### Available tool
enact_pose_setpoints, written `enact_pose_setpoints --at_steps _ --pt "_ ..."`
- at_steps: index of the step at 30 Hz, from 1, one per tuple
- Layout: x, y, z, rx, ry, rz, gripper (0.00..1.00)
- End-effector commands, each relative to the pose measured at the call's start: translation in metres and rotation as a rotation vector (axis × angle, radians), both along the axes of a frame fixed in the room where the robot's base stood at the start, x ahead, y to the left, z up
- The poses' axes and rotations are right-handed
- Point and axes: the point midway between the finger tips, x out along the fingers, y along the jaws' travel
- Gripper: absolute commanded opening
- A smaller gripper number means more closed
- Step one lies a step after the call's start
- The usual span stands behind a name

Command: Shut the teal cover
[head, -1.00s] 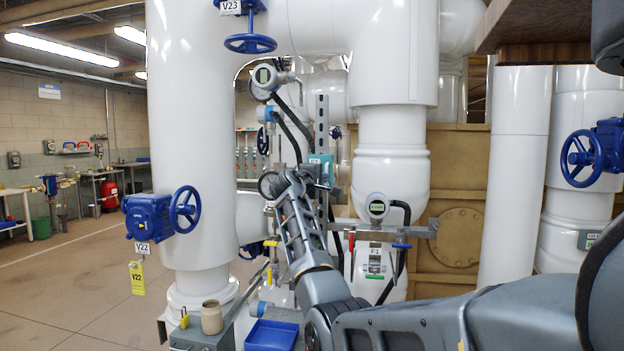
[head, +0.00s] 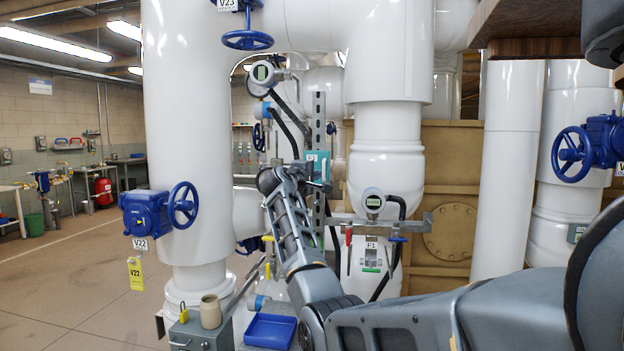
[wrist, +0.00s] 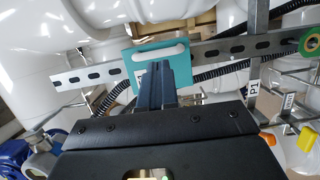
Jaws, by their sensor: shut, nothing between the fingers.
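The teal cover (head: 321,173) is on the upright slotted metal strut in the middle of the head view, partly hidden by my arm. In the wrist view the teal cover (wrist: 151,50) is a flat panel with a pale bar along its upper part. My gripper (wrist: 153,66) is shut and empty, with its fingertips in front of the panel's lower middle. I cannot tell whether they touch it. In the head view the fingers are hard to make out beside the cover. How far the cover stands open is not clear.
A gauge (head: 263,74) is above the cover and another gauge (head: 373,200) is below right. Large white pipes (head: 186,140) stand on both sides. A blue tray (head: 270,330) and a beige cup (head: 210,312) are low in front. Open floor lies at left.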

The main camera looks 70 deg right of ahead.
Motion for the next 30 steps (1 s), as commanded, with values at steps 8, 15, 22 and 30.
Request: enact_pose_setpoints --at_steps 8,15,22,30 --pt "-0.01 0.038 -0.001 -0.002 -0.004 0.001 0.0" --pt "-0.024 0.075 0.0 -0.002 -0.002 0.001 0.0" --pt "-0.031 0.095 0.001 -0.001 -0.002 0.0 0.0" --pt "-0.032 0.097 0.002 0.0 -0.001 0.0 0.0"
